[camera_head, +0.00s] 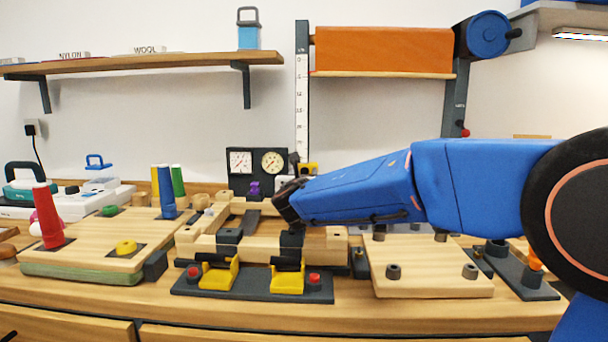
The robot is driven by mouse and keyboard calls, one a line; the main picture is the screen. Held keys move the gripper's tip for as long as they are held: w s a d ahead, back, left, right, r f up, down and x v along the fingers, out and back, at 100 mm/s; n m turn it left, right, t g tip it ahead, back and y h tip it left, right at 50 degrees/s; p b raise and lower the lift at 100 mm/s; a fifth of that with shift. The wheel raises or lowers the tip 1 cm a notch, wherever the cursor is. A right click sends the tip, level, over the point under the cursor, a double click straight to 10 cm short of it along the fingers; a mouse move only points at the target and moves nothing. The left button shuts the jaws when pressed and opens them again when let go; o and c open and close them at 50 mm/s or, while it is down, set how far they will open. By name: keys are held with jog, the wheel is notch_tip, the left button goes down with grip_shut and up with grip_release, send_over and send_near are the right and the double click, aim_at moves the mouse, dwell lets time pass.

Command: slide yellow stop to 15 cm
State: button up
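A tall post carries a white vertical scale (302,105) with small dark marks and numbers, too small to read surely. A yellow stop (310,168) sits at the visible lower end of this scale, just above the arm. My gripper (286,201) is the dark end of the blue arm, reaching in from the right. It shows just below and left of the yellow stop, apparently in front of it. Its fingers are seen from the side and cannot be told apart. I cannot tell whether it touches the stop. The post below the stop is hidden.
An orange roll panel (383,50) with a blue crank wheel (488,34) hangs right of the scale. Two dials (257,161) stand behind the gripper. Wooden frames and yellow clamps (219,274) crowd the counter below. A pegged board (430,284) lies right.

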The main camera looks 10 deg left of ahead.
jog(key=shift+c, duration=0.6)
grip_shut()
notch_tip(320, 180, up, 15)
jog(key=shift+r, duration=0.1)
jog(key=shift+o, duration=0.6)
grip_release()
jog(key=shift+s, duration=0.1)
jog(key=s, duration=1.7)
jog(key=shift+s+d, duration=0.15)
jog(key=shift+d, duration=0.2)
